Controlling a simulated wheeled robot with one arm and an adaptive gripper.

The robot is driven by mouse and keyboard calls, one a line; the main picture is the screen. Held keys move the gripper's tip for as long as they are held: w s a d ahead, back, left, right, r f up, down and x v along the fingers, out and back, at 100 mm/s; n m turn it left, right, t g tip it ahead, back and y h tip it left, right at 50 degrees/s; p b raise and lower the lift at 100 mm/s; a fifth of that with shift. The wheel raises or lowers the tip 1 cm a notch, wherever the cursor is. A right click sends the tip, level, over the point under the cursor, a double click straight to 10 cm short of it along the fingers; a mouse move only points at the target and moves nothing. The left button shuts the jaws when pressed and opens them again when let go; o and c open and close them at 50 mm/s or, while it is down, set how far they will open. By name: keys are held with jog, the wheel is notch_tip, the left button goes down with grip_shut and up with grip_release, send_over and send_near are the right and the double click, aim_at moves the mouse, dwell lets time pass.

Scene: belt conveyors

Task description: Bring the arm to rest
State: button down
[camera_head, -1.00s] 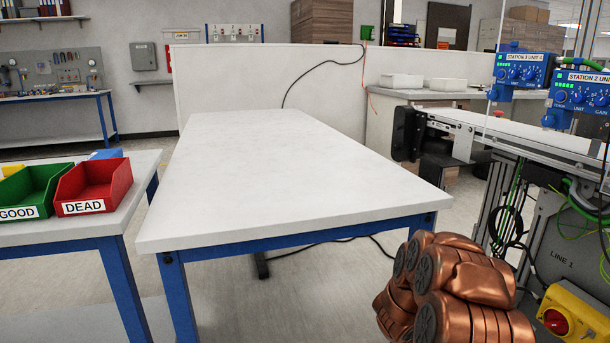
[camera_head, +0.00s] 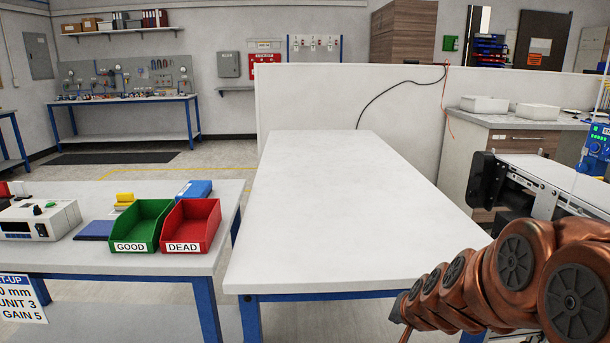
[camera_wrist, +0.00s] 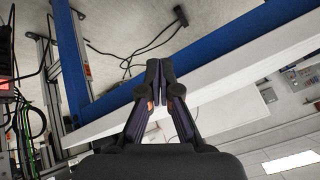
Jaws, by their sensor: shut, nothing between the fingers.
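My gripper (camera_wrist: 157,70) shows in the wrist view with its dark fingertips together and nothing between them. It points toward the edge of a white table with a blue frame, whose blue rail (camera_wrist: 230,55) runs behind the fingers. In the head view my copper-coloured arm reaches in from the lower right, beside the front right corner of the white table (camera_head: 335,210). The gripper itself cannot be made out in the head view.
The white table is bare. Left of it, another table carries a green GOOD bin (camera_head: 140,226), a red DEAD bin (camera_head: 190,226) and a grey instrument (camera_head: 40,221). A conveyor (camera_head: 550,182) stands at the right. A low white partition (camera_head: 340,105) closes the back.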

jog(key=s+a+r+n+g+y+p, duration=0.1)
jog(key=s+a+r+n+g+p, duration=0.15)
jog(key=s+a+r, duration=0.35)
jog(key=s+d+r+n+g+p, duration=0.1)
jog(key=s+r+g+p, duration=0.2)
jog(key=s, duration=1.1)
jog(key=s+d+r+n+g+h+p, duration=0.1)
jog(key=s+r+g+p, duration=0.3)
jog(key=s, duration=1.1)
notch_tip(320, 180, up, 4)
jog(key=d+n+p, duration=0.1)
jog(key=p, duration=0.2)
